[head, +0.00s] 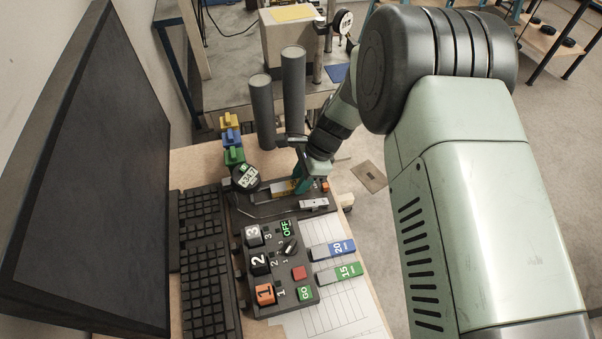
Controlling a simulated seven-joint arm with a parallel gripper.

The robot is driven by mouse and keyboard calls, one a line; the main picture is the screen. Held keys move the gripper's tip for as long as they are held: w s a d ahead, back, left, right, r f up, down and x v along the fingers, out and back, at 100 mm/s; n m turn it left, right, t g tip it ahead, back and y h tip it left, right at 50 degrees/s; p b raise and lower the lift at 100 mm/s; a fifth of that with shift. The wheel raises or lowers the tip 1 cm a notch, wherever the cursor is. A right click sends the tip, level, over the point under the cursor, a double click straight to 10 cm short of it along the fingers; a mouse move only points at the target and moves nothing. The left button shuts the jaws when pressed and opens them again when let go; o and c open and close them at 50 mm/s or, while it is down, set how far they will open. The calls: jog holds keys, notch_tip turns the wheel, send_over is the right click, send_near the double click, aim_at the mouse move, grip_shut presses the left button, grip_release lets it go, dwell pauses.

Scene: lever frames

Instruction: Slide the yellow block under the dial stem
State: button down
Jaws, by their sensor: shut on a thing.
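My gripper (299,185) reaches down from the upper right and is shut on the block's right end; the fingertips are small and partly hidden. A round black dial (245,178) with a lit readout, seemingly 3.47, stands just left of the block. The dial's stem and its contact point cannot be made out, so I cannot tell whether the block is beneath it.
A control box (277,268) with numbered switches sits in front of the fixture. Yellow, blue and green handled pieces (232,138) stand behind the dial. A keyboard (205,260) and monitor (85,160) fill the left.

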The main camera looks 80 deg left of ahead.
aim_at(281, 186)
jog(key=shift+s, duration=2.2)
jog(key=shift+c, duration=1.9)
grip_release()
jog(key=shift+w+r, duration=0.5)
jog(key=shift+r, duration=0.15)
jog(key=shift+w+r, duration=0.45)
jog(key=shift+r, duration=0.2)
jog(key=shift+s+v, duration=0.2)
jog(key=shift+v, duration=1.05)
jog(key=shift+s+v, duration=0.2)
jog(key=shift+v, duration=1)
jog(key=shift+r, duration=0.2)
